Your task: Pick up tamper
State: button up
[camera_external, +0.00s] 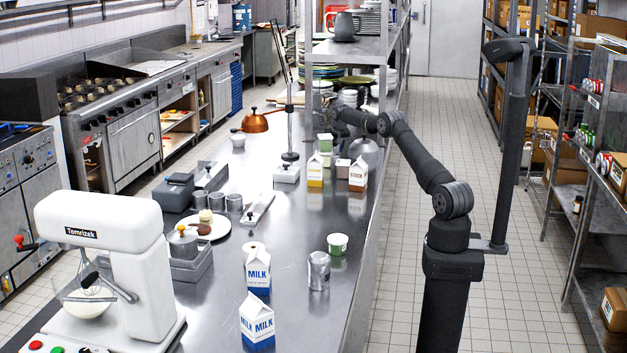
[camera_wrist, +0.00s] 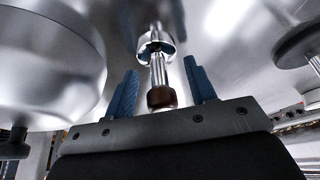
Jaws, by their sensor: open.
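In the wrist view, a chrome-shafted piece with a dark brown knob (camera_wrist: 162,97), which looks like the tamper, lies between the two blue fingers of my gripper (camera_wrist: 161,66). The fingers stand apart, with a visible gap on each side of it. The knob is at the near end, close to the gripper body, and a wider chrome part is beyond it. In the external view my gripper (camera_external: 327,113) is at the far part of the counter, by the shelf. The tamper cannot be made out there.
A large round metal vessel (camera_wrist: 48,60) is close to the left finger in the wrist view. A dark disc on a rod (camera_wrist: 298,45) is at right. On the steel counter (camera_external: 300,225), cartons (camera_external: 358,175) stand nearer the camera than my gripper, and a copper kettle (camera_external: 255,123) stands left.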

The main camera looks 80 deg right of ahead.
jog(key=c, duration=1.1)
